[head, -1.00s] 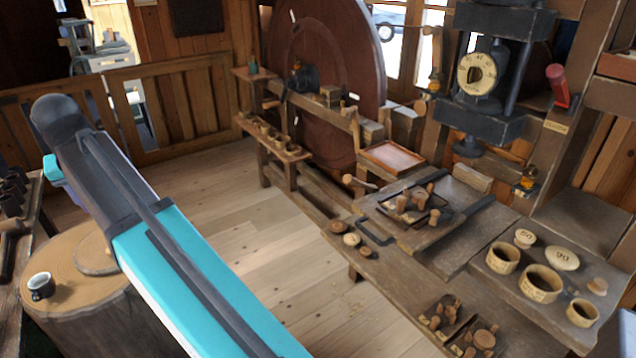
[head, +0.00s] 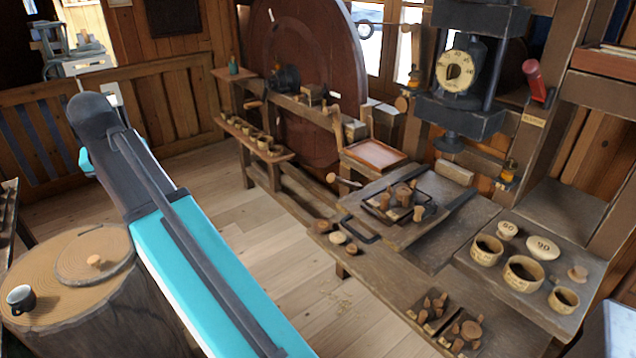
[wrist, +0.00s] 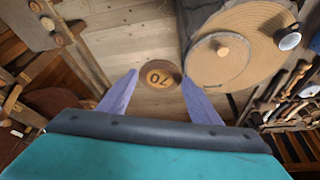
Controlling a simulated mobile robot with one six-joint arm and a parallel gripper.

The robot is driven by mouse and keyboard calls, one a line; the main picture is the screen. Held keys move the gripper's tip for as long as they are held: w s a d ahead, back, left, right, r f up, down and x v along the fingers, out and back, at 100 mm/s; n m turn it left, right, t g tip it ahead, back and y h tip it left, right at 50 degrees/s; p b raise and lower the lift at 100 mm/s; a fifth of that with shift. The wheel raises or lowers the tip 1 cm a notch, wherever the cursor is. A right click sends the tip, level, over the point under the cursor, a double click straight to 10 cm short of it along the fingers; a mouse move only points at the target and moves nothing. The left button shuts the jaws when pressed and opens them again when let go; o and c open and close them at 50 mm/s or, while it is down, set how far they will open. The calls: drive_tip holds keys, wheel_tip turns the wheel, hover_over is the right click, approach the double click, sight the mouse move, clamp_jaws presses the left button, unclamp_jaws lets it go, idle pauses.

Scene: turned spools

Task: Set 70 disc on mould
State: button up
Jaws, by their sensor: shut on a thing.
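The 70 disc (wrist: 159,77) is round and brown with a pale numbered face, and it shows between my fingertips in the wrist view. My gripper (wrist: 158,84) is shut on it, above the plank floor. In the head view my gripper and the disc are hidden. Three open wooden ring-shaped cups stand on the right bench: a left one (head: 487,251), a middle one (head: 523,273) and a small right one (head: 563,299). Their markings are too small to read, so I cannot tell which is the mould.
Discs marked 50 (head: 507,230) and 90 (head: 541,247) lie behind the cups. A press (head: 463,110) stands above a board with a peg-filled tray (head: 400,213). A stump (head: 100,310) holds a knobbed round lid (head: 95,262) and a mug (head: 21,298). The middle floor is clear.

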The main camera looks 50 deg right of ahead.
drive_tip(key=s+d+f+m+g+h+p, duration=0.1)
drive_tip(key=s+d+m, duration=0.3)
drive_tip(key=s+d, duration=0.7)
drive_tip(key=s+d+f+m+g+h, duration=0.15)
drive_tip(key=s+d+m, duration=0.4)
drive_tip(key=d, duration=0.95)
drive_tip(key=s+d+f+m+g, duration=0.1)
drive_tip(key=s+d+m, duration=0.3)
drive_tip(key=s+d, duration=0.3)
drive_tip(key=s+d+f+m+g+p, duration=0.1)
drive_tip(key=s+d, duration=0.6)
drive_tip(key=s, duration=1)
drive_tip(key=m+g+y, duration=0.1)
drive_tip(key=m, duration=0.1)
drive_tip(key=shift+s+m, duration=0.2)
drive_tip(key=shift+m, duration=0.15)
drive_tip(key=s+d+p, duration=0.1)
drive_tip(key=d, duration=0.3)
drive_tip(key=s+d+f+p, duration=0.1)
drive_tip(key=d, duration=0.4)
drive_tip(key=s+d+p, duration=0.1)
drive_tip(key=d+p, duration=0.1)
drive_tip(key=d, duration=0.3)
drive_tip(key=shift+s+d+f, duration=0.1)
drive_tip(key=shift+d+f, duration=0.05)
drive_tip(key=shift+f, duration=0.05)
